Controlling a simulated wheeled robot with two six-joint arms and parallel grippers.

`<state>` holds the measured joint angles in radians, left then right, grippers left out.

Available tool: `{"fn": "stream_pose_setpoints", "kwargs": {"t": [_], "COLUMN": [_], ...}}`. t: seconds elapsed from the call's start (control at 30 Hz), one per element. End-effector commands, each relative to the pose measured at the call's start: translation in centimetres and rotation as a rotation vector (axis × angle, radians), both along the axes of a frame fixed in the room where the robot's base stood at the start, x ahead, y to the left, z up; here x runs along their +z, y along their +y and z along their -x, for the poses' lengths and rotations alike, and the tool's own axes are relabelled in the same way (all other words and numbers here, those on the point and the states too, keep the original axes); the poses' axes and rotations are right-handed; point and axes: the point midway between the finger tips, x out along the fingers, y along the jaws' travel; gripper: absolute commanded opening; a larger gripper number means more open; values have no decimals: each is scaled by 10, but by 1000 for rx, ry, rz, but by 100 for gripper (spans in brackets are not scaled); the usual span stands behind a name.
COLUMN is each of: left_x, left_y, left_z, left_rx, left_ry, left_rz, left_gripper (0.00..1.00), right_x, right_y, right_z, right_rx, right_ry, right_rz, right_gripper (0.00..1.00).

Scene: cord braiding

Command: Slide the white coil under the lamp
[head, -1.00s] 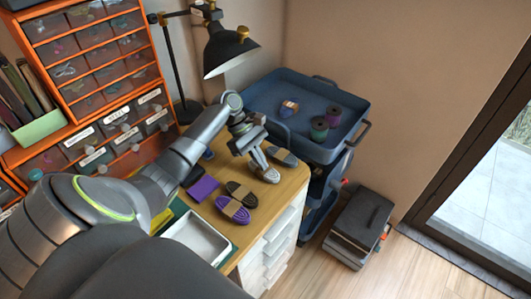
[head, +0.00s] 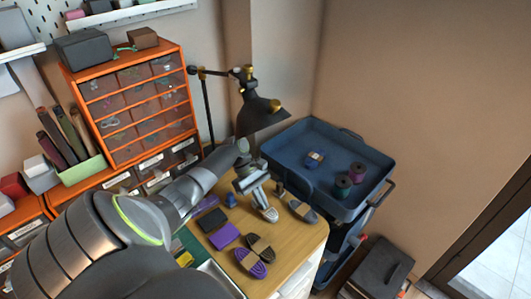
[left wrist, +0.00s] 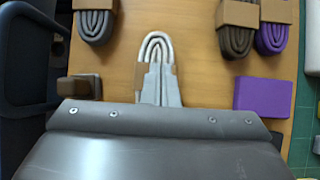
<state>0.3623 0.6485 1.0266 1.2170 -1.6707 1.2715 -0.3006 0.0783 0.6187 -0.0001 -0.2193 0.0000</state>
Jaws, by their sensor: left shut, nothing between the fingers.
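The white coil (left wrist: 157,48), a looped cord with a tan band, lies on the wooden table (left wrist: 197,68). In the head view only its near end (head: 270,214) shows below my gripper. My left gripper (head: 262,202) is shut, with its fingers (left wrist: 160,88) pointing at the coil and overlapping its banded part in the left wrist view. I cannot tell whether they touch it. The black lamp (head: 260,114) stands at the back of the table, its shade tilted down, above and behind my gripper in the head view. My right gripper is not in view.
A grey coil (head: 302,210) lies right of the white one; brown (head: 262,248) and purple (head: 250,264) coils lie nearer the front. A purple block (head: 225,235) is to the left. A blue cart (head: 325,190) with spools adjoins the table's right side. An orange drawer cabinet (head: 130,105) stands behind.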

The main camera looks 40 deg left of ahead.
Motion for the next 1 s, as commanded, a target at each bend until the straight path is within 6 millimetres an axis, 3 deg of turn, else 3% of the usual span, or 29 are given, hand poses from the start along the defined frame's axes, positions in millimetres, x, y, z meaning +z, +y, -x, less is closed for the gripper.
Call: {"fn": "stream_pose_setpoints", "kwargs": {"t": [0.23,0.47,0.6,1.0], "left_x": [-5,12,14,60], "left_y": [3,2,5,41], "left_z": [4,3,2,0], "left_rx": [8,7,5,8], "left_ry": [11,10,7,10], "left_rz": [-10,-10,-8,-14], "left_gripper": [0,0,0,0], "right_x": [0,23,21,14], "right_y": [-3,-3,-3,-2], "right_z": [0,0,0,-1], "right_rx": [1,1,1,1], "right_ry": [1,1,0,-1], "right_rz": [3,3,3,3], "right_gripper": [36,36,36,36]}}
